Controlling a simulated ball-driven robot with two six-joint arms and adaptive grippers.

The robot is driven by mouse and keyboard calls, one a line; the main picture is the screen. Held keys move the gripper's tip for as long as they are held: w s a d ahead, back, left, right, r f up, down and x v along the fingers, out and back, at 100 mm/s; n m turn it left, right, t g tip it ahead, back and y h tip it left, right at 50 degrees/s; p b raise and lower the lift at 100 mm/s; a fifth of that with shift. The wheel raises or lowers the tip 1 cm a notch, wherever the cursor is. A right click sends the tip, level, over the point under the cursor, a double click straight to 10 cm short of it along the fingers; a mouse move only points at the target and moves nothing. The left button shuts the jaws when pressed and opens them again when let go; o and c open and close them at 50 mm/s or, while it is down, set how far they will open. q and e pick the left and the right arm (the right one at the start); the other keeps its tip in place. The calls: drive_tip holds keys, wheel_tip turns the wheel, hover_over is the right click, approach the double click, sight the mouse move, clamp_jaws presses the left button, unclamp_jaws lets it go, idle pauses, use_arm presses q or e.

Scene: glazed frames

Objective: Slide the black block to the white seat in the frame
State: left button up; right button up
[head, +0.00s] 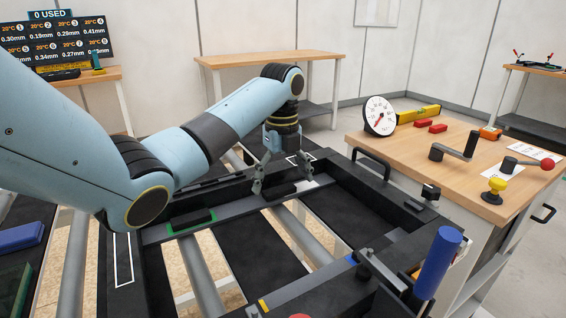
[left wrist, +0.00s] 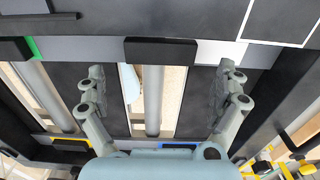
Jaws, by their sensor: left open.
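A black block (head: 279,190) lies on the grey rail of the black frame, and it also shows in the left wrist view (left wrist: 160,50). A plain white seat (left wrist: 220,52) lies on the rail just right of this block; a sliver of it shows in the head view (head: 309,184). My left gripper (head: 283,186) is open, pointing down over the rail, with its fingers apart on either side of the block. In the left wrist view the fingers (left wrist: 158,88) appear apart from the block. A second black block (head: 191,218) sits at a green-edged seat farther left. My right gripper is out of view.
The frame's raised dark border (head: 375,205) surrounds the rail. A blue cylinder (head: 438,262) stands at the near right. A wooden bench (head: 460,160) with a dial gauge (head: 380,116) and levers stands right. Pale bars and gaps lie below the rail.

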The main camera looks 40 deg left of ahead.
sight(281, 191)
use_arm(q)
drive_tip(key=shift+f, duration=1.15)
drive_tip(key=c, duration=1.2)
